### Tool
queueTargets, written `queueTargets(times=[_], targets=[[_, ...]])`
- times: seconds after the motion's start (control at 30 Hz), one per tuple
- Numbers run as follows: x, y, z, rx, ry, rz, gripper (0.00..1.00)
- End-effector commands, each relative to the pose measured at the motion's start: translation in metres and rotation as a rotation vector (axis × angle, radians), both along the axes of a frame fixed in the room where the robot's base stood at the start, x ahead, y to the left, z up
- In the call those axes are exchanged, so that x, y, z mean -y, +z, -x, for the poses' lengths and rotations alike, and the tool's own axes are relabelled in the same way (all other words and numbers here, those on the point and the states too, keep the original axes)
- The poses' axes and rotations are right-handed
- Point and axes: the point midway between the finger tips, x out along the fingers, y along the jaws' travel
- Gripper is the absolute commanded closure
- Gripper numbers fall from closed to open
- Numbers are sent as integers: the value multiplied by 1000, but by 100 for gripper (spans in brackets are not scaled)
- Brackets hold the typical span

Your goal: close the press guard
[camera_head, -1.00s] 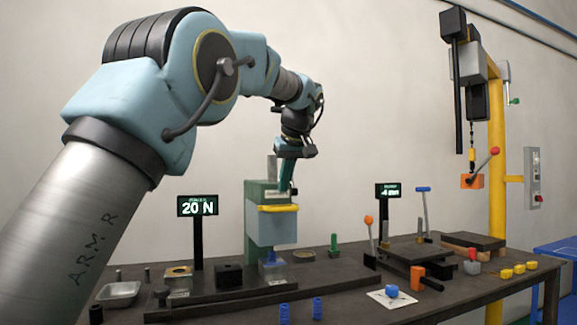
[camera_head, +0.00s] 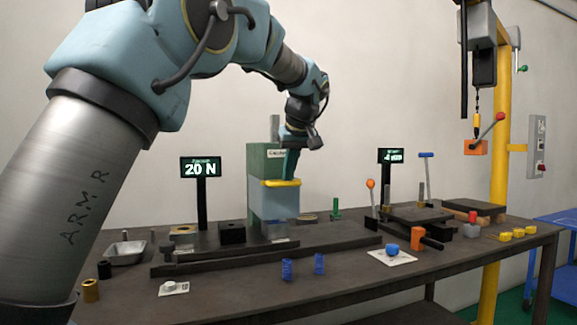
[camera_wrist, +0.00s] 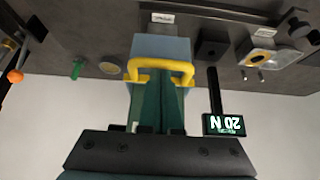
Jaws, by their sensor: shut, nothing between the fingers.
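The press (camera_head: 264,160) is a green upright block with a pale blue-grey guard (camera_head: 275,203) on its front. A yellow handle (camera_head: 282,183) runs across the guard's top edge; in the wrist view the handle (camera_wrist: 160,66) also shows, with the guard (camera_wrist: 160,47) beyond it. My gripper (camera_head: 289,174) is shut and empty, pointing down at the handle from above. Its teal fingers also show in the wrist view (camera_wrist: 157,92), close to the handle; contact is unclear.
A display (camera_head: 200,168) reading 20 N stands left of the press, with a black block (camera_head: 232,232) near its foot. To the right are an orange-knobbed lever (camera_head: 371,198) and a green peg (camera_head: 336,209).

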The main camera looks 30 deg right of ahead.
Motion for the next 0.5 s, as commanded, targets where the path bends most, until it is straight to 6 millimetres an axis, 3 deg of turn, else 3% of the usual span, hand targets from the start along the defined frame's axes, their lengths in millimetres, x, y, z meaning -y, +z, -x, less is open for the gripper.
queueTargets(times=[0.03,0.2,0.5], targets=[[0,-23,0,-2,0,-2,100],[0,-53,0,-1,0,-2,100],[0,-64,0,-2,1,-4,100]])
